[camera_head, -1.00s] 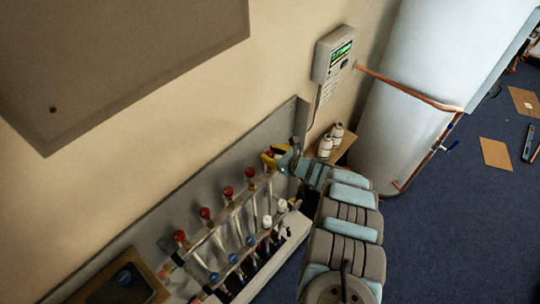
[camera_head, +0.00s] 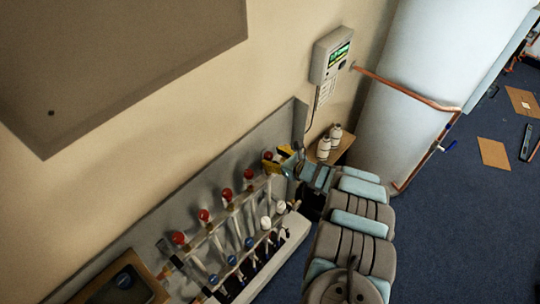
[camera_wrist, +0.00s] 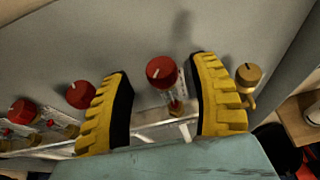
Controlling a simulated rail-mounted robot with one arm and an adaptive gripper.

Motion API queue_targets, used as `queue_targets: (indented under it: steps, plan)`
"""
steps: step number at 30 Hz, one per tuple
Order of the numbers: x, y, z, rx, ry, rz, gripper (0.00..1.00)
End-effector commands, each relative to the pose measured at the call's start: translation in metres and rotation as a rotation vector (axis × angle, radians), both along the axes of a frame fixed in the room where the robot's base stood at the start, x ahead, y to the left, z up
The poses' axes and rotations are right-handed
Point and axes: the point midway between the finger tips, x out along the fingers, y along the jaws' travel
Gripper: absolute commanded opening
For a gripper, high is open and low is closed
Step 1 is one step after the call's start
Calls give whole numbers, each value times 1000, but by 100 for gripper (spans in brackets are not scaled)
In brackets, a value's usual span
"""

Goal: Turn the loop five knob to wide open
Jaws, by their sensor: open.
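The copper manifold (camera_head: 217,238) carries a row of red knobs on its upper bar. The end red knob (camera_wrist: 160,72), which I take to be loop five, sits between the two yellow fingers of my gripper (camera_wrist: 163,95) in the wrist view. It has a pale mark on its face. Both fingers stand apart from it with gaps on each side. In the head view my gripper (camera_head: 277,158) is at the right end of the row, and the end knob (camera_head: 267,155) shows partly beside it.
Other red knobs (camera_wrist: 81,95) lie close to the left finger. A brass fitting (camera_wrist: 248,75) stands just right of the right finger. White bottles (camera_head: 324,147) sit on a small shelf, below a wall controller (camera_head: 332,56). A large white cylinder (camera_head: 425,85) stands at right.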

Motion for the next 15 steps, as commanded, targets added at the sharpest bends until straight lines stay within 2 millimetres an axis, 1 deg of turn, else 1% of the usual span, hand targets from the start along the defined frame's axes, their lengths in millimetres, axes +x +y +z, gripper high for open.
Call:
queue_targets:
  steps: [3,6,15]
  plan:
    - [-8,-12,8,0,-2,-3,62]
    - [-16,-17,11,1,0,-1,62]
    - [-19,-24,14,-5,-2,0,62]
